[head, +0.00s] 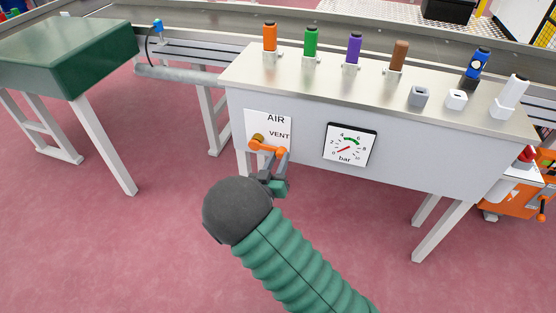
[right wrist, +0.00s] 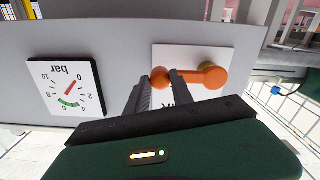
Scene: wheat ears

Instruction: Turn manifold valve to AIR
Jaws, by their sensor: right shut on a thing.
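The manifold valve has an orange handle (head: 262,148) on a brass-coloured hub (head: 257,138), mounted on a white plate (head: 283,122) on the bench front. The plate reads AIR at the top and VENT to the right. The handle points right and slightly down, on the VENT side. My right gripper (head: 279,160) is shut on the handle's free end. In the right wrist view, which is upside down, the fingers (right wrist: 160,88) straddle the round knob of the orange handle (right wrist: 190,79). My left gripper is in neither view.
A pressure gauge (head: 350,144) marked bar sits right of the valve, its red needle near the low end. Coloured cylinders stand in holders on the bench top (head: 335,80). A green-topped table (head: 70,50) is at left. The red floor in front is clear.

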